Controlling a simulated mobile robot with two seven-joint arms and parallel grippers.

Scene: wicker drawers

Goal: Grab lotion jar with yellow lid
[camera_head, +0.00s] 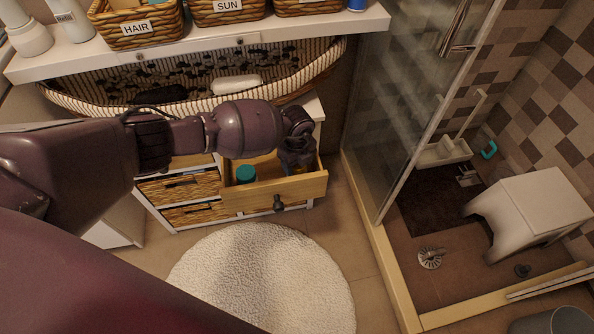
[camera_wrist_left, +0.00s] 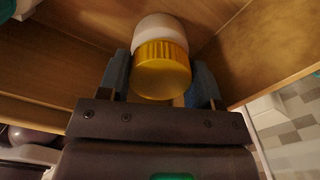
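The lotion jar (camera_wrist_left: 160,50), with a white body and a ribbed yellow lid, shows in the left wrist view inside a wooden drawer. My left gripper (camera_head: 298,168) reaches down into the right part of the open drawer (camera_head: 275,192). In the left wrist view its two blue-grey fingers (camera_wrist_left: 160,85) stand on both sides of the jar, very close to the lid. I cannot tell whether they press on it. In the head view my gripper mostly hides the jar. My right gripper is not in view.
A teal-lidded container (camera_head: 245,174) stands in the drawer left of my gripper. Closed wicker drawers (camera_head: 180,190) are on the left. Above are a striped basin (camera_head: 290,75) and a white shelf (camera_head: 340,25) with labelled baskets. A glass shower panel (camera_head: 400,110) stands right.

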